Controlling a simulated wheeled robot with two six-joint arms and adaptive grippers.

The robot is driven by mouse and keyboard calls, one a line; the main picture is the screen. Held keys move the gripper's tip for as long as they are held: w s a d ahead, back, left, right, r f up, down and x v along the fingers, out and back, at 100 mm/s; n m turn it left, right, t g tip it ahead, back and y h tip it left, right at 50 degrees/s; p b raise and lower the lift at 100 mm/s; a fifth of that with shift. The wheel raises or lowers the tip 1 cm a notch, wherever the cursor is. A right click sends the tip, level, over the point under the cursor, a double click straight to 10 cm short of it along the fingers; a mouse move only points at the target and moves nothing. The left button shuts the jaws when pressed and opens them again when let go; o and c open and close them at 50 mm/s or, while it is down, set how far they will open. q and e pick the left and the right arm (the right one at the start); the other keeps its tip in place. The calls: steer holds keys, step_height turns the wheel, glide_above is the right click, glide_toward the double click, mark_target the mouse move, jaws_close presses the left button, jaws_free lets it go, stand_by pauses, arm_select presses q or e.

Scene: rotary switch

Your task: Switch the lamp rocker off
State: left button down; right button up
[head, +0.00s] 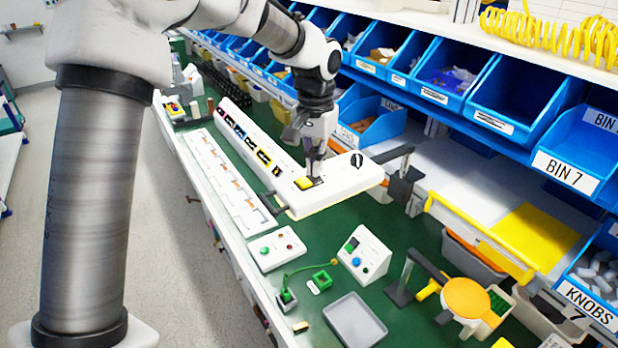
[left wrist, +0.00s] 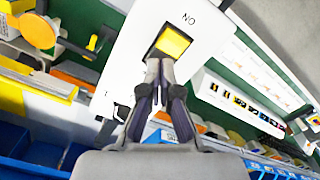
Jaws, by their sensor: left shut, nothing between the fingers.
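The lamp rocker (head: 303,184) is a yellow rocker in a dark frame on a white panel (head: 345,186) on the green bench. In the left wrist view the yellow rocker (left wrist: 174,41) lies just beyond my fingertips, with an upside-down "ON" mark beside its far side. My left gripper (head: 316,181) is shut and empty, pointing down at the rocker's right edge in the head view. In the left wrist view its fingertips (left wrist: 160,66) overlap the rocker's near edge. I cannot tell whether they touch it. My right gripper is not in view.
A dark rotary knob (head: 357,160) sits on the same panel, right of the gripper. A long white strip (head: 250,146) with several switches lies behind it. Blue bins (head: 505,102) line the right side. Button boxes (head: 364,254) and a grey tray (head: 354,321) stand nearer.

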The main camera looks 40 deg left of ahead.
arm_select(q)
steer(key=shift+f, duration=0.4)
step_height(320, 180, up, 2)
steer(key=shift+r+p, duration=0.25)
steer(key=shift+p, duration=0.8)
steer(key=shift+r, duration=2.3)
